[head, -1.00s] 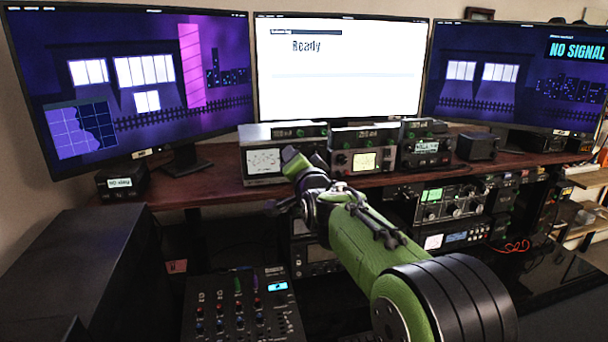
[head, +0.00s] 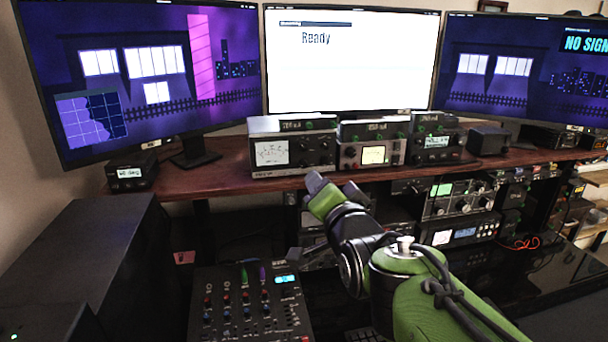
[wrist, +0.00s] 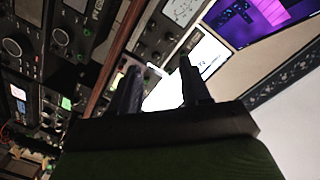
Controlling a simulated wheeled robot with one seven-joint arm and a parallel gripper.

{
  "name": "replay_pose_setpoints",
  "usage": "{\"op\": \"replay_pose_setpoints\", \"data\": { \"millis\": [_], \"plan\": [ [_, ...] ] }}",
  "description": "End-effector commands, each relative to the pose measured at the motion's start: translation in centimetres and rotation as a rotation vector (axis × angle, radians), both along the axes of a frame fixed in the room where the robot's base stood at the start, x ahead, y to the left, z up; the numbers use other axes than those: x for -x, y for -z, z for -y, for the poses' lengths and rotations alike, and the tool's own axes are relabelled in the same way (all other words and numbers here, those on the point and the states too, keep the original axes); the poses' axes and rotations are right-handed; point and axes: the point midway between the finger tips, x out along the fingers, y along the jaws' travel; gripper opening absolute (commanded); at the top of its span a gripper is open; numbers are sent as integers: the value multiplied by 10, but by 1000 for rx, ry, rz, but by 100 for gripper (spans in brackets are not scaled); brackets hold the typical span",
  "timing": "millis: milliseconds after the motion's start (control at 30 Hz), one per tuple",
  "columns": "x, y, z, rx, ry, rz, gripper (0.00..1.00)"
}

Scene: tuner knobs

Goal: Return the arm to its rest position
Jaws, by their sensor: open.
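My gripper (wrist: 161,82) shows in the wrist view as two dark fingers standing apart, with nothing between them. In the head view my green and grey arm reaches in from the lower right. Its far end (head: 328,200) is just in front of the shelf edge, below the row of radio units, and looks clear of them. The finger gap cannot be made out in the head view. A grey unit with a white meter (head: 288,150) and a unit with a lit yellowish display (head: 372,154) stand on the shelf behind it.
A mixer (head: 248,303) with knobs lies below left of the arm. A dark box (head: 75,255) fills the lower left. Several rack units (head: 455,202) sit under the wooden shelf (head: 225,182) at right. Three monitors stand behind, the middle one (head: 350,60) reading "Ready".

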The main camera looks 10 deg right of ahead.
Motion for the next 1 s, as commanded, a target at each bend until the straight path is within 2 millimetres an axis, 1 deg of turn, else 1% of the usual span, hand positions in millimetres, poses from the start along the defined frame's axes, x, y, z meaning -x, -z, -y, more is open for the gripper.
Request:
{"op": "replay_pose_setpoints", "data": {
  "millis": [67,100,167,200,267,300,367,400,467,500,533,600,667,800,900,1000],
  "plan": [
    [31,20,-1,113,-12,-131,47],
    [53,37,-2,191,-28,-225,47],
    [91,64,-1,309,-69,-374,47],
    [117,82,0,380,-105,-468,47],
    [153,107,1,469,-167,-594,47],
    [176,121,1,521,-211,-667,47],
    [210,141,1,589,-283,-769,47],
    [232,153,2,630,-335,-830,47],
    [265,170,2,683,-416,-916,47],
    [285,179,2,714,-473,-968,47],
    [280,159,2,710,-464,-961,47],
    [278,134,2,707,-460,-960,47],
    [278,115,2,706,-460,-960,47],
    [277,71,2,706,-458,-959,47],
    [277,48,2,706,-458,-959,47],
    [277,38,2,706,-458,-959,47]
  ]
}}
